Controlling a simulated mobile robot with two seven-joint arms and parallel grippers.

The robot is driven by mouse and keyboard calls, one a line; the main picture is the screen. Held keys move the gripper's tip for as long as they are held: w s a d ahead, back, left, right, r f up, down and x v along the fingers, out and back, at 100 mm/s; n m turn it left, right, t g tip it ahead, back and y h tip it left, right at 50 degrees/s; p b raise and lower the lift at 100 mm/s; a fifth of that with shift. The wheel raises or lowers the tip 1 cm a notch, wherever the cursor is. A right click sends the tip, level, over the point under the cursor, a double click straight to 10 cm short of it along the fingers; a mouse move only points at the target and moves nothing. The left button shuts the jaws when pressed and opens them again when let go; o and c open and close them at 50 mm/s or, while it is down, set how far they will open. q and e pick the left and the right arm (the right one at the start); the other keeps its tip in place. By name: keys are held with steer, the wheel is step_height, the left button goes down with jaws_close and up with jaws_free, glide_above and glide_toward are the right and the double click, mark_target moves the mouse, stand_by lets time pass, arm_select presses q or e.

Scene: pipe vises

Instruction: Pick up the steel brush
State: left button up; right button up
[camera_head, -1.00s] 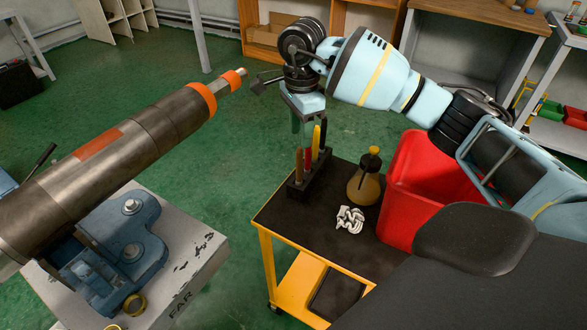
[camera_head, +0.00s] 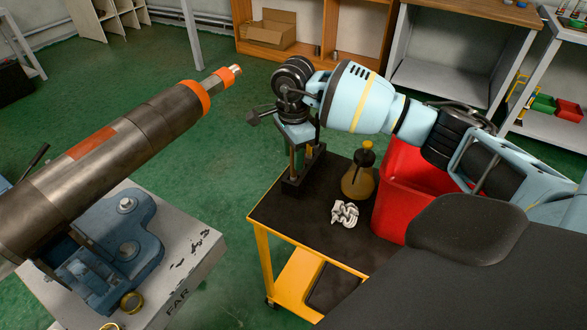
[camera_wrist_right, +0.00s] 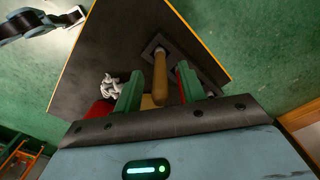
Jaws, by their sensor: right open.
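A tan wooden handle (camera_wrist_right: 160,78), which may be the steel brush's, stands in the black tool holder (camera_head: 294,188) on the cart. Its lower end is hidden in the holder, so I cannot see any bristles. A red handle (camera_wrist_right: 184,72) stands close by the right-hand finger. My left gripper is not in view.
The black-topped yellow cart (camera_head: 275,222) also carries an amber bottle (camera_head: 359,180), a crumpled white rag (camera_head: 345,214) and a red bin (camera_head: 399,205). A large pipe (camera_head: 110,150) lies in a blue vise (camera_head: 125,245) at the left. Green floor separates it from the cart.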

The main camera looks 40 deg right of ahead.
jaws_close()
stand_by(0.3)
